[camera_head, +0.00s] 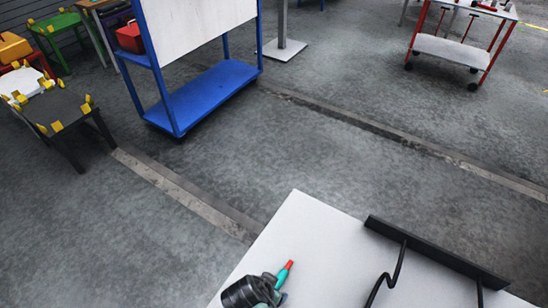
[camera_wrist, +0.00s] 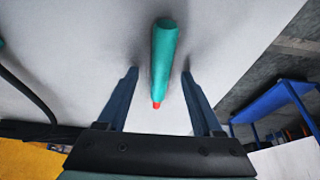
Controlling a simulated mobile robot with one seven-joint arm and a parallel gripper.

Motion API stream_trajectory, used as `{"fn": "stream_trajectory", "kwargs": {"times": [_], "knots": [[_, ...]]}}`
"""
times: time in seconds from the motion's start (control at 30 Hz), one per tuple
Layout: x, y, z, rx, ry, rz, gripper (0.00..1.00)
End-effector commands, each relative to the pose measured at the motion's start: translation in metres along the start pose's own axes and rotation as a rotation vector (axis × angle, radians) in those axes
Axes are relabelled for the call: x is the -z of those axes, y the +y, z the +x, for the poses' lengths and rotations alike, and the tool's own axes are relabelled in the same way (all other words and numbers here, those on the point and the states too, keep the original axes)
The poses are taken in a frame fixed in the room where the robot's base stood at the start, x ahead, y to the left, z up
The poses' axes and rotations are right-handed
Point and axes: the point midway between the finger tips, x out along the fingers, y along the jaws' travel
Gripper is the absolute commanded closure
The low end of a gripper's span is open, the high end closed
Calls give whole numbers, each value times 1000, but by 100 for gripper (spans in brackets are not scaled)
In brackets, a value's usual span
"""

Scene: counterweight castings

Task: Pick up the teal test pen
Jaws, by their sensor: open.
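The teal test pen (camera_wrist: 165,52) has a round teal body and a red tip. In the wrist view it lies on a pale grey-white table top, its red end toward my gripper's palm. My gripper (camera_wrist: 159,74) is open, with one dark finger on each side of the pen and a gap on both sides. In the head view the pen (camera_head: 282,278) shows its red tip and a little teal near the table's left part. The dark end of my arm (camera_head: 247,293) covers much of it there.
The white table (camera_head: 325,245) carries a black bar (camera_head: 440,255) with curved black rods at its back right. Beyond it are a blue cart (camera_head: 205,95), a red-framed cart (camera_head: 455,50) and a black stand with yellow pegs (camera_head: 60,105). The floor between is clear.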

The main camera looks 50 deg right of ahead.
Motion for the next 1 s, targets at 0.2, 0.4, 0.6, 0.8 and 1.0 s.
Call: {"fn": "stream_trajectory", "kwargs": {"times": [0.2,0.4,0.6,0.8,1.0], "knots": [[0,0,1,0,0,0,32],[0,0,1,0,0,0,63],[0,0,1,0,0,0,99],[0,0,1,1,1,0,100],[3,-1,-4,1,1,1,100]]}}
